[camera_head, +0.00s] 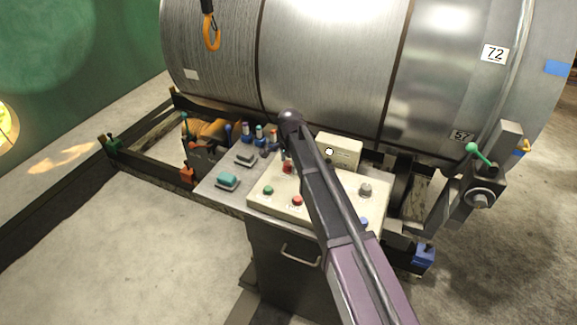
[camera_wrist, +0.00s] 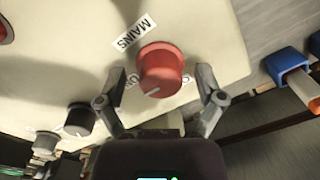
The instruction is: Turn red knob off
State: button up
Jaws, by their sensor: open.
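The red knob (camera_wrist: 162,70) sits on a cream panel under a "MAINS" label (camera_wrist: 134,32) in the wrist view. Its white pointer line is turned toward the lower left of that picture. My gripper (camera_wrist: 165,80) is open, with one finger on each side of the knob. I cannot tell whether either finger touches it. In the head view, the red knob (camera_head: 287,168) is a small patch beside my arm. My arm hides part of the panel (camera_head: 262,202), and my gripper is hard to make out there.
Black (camera_wrist: 79,120) and grey (camera_wrist: 45,143) knobs stand left of the gripper in the wrist view. A blue-and-orange part (camera_wrist: 290,72) lies to the right. In the head view, red (camera_head: 297,201) and green (camera_head: 268,190) buttons are on the panel. A large metal drum (camera_head: 330,60) stands behind.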

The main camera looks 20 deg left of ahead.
jog(key=c, duration=1.1)
jog(key=shift+c, duration=0.2)
jog(key=shift+n, duration=0.3)
jog(key=n, duration=0.8)
jog(key=shift+n, duration=0.3)
jog(key=n, duration=0.4)
jog(key=shift+n, duration=0.3)
jog(key=shift+n+g, duration=0.3)
jog(key=shift+n, duration=1.9)
